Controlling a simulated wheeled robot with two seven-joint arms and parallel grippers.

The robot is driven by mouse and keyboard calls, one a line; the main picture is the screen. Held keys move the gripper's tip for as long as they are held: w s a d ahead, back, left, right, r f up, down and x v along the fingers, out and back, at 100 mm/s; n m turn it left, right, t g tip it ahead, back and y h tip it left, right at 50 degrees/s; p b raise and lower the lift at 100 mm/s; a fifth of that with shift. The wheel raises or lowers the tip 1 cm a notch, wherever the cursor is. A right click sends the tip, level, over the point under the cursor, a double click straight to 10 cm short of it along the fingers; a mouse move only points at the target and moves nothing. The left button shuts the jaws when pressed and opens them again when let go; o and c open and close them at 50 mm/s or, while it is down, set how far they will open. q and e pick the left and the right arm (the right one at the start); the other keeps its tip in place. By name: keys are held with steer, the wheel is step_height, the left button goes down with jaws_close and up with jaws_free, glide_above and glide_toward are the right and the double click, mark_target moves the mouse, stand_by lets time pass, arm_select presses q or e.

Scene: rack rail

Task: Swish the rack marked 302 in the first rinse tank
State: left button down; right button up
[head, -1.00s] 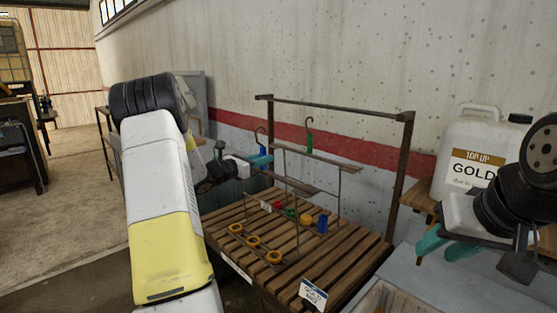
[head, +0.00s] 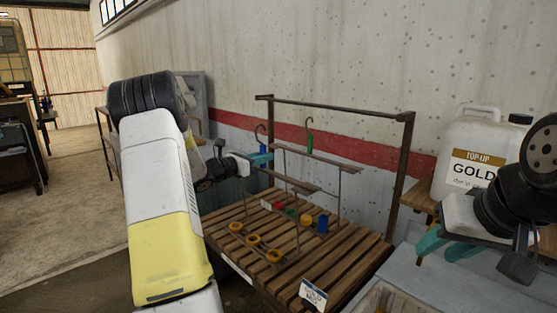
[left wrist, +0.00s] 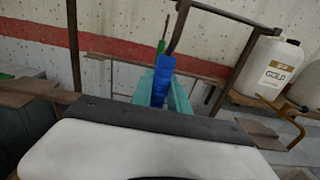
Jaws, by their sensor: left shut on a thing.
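My left gripper (head: 262,158) is shut on the blue handle (left wrist: 161,84) of a hooked rack, its teal fingers on either side of the handle in the left wrist view. This rack (head: 290,181) has a brown crossbar and thin wires, with orange rings (head: 254,241) low at its front. A second rack (head: 320,158) with a green handle (head: 310,143) stands just behind it. A small white tag (head: 266,204) shows low down, but I cannot read a number on it. My right gripper (head: 447,246) is open and empty at the right.
A slatted wooden table (head: 345,245) lies under the racks, with a brown rail frame (head: 398,185) over it. A white jug marked GOLD (head: 455,145) and a grey surface (head: 425,270) are at the right.

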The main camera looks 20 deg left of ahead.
arm_select(q)
steer(key=shift+r, duration=1.3)
steer(key=v, duration=0.9)
steer(key=c, duration=1.8)
jaws_free()
jaws_close()
